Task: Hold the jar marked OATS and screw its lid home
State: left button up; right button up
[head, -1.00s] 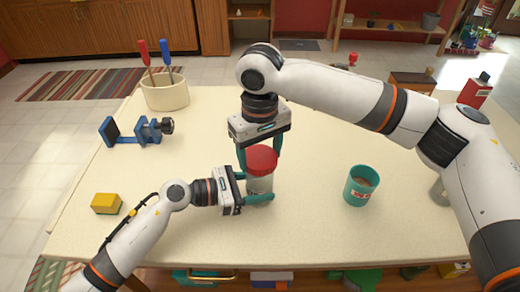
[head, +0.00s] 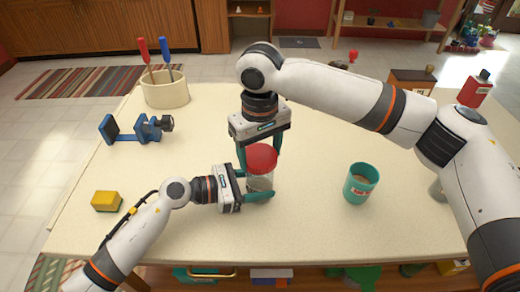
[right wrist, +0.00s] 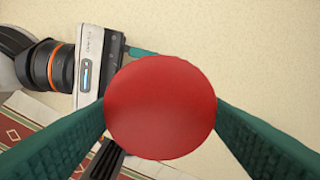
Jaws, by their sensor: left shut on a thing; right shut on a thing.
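A jar (head: 260,184) with a red lid (head: 262,158) stands upright on the cream table. No OATS marking is readable on it. My left gripper (head: 258,189) comes from the left and is shut on the jar's body. My right gripper (head: 261,155) points down from above and is shut on the red lid. In the right wrist view the round lid (right wrist: 160,107) sits between my right gripper's two green fingers (right wrist: 160,112) and hides the jar below it. I cannot tell how tightly the lid sits on the jar.
A teal cup (head: 361,184) stands to the right of the jar. A yellow sponge (head: 106,201) lies at left, with a blue vise (head: 137,130) behind it. A cream pot (head: 166,91) holds red- and blue-handled tools. The table between is clear.

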aim_at(260, 156)
jog(key=shift+f, duration=0.45)
dwell(1.2)
dwell(0.4)
jog(key=o, duration=1.2)
jog(key=shift+r, duration=3.55)
jog(key=shift+c, duration=0.3)
